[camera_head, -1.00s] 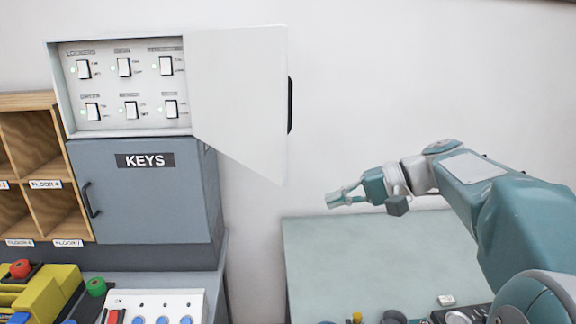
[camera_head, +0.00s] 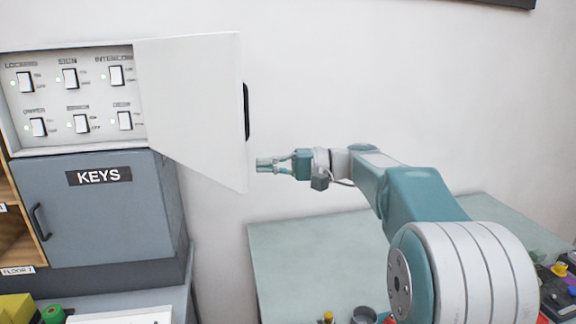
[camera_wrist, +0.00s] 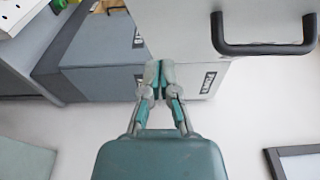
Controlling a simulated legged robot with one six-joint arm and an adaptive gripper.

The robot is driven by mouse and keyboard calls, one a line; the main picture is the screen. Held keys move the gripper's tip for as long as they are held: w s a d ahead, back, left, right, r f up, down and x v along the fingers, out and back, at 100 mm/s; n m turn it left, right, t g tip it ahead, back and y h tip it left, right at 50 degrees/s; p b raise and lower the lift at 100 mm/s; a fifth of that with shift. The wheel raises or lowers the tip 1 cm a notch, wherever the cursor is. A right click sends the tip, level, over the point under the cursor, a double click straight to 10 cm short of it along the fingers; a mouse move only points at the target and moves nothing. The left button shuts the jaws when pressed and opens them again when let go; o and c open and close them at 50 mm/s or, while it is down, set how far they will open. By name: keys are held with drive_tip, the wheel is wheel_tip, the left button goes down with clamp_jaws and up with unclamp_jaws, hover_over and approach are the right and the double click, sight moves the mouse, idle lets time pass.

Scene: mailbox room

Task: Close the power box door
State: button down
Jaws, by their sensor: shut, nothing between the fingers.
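The power box (camera_head: 75,146) is open on the wall, with two rows of switches inside. Its white door (camera_head: 192,95) stands swung out to the right, with a black handle (camera_head: 246,111) on its right edge. The door and handle (camera_wrist: 262,47) also show in the wrist view, at the upper right. My gripper (camera_head: 262,165) is shut and empty. In the head view it appears just right of the door's lower right corner, below the handle. In the wrist view its fingertips (camera_wrist: 159,65) appear by the door's edge, left of the handle; I cannot tell whether they touch it.
A grey KEYS cabinet (camera_head: 100,215) with a dark handle is below the power box. A pale green table (camera_head: 310,245) stands below my arm with small items at its front. Wooden pigeonholes (camera_head: 22,242) are at the left.

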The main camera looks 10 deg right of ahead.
drive_tip(key=shift+s+a, duration=0.6)
drive_tip(key=shift+a, duration=0.3)
drive_tip(key=shift+s+a, duration=0.55)
drive_tip(key=shift+a, duration=0.35)
drive_tip(key=shift+s, duration=0.1)
